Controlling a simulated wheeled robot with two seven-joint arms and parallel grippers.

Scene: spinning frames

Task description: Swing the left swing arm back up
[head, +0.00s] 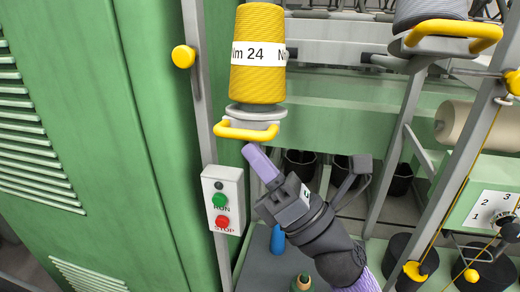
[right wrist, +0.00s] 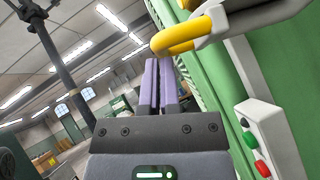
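The left swing arm carries a yellow yarn cone (head: 257,55) marked "Nm 24" on a grey round holder (head: 255,113). Its yellow handle (head: 246,132) sticks out at the front, and it also shows in the right wrist view (right wrist: 186,36). My right gripper (head: 250,150) points up from below, its purple fingertips just under the handle. In the right wrist view the fingers (right wrist: 160,62) lie side by side, shut with nothing seen between them, and the handle is above their tips. Whether they touch it I cannot tell. My left gripper is not in view.
A control box (head: 222,200) with green and red buttons hangs on the post at left, close to my right gripper. A green cabinet (head: 90,130) fills the left side. Another swing arm with a yellow handle (head: 455,33) and grey cone stands at upper right.

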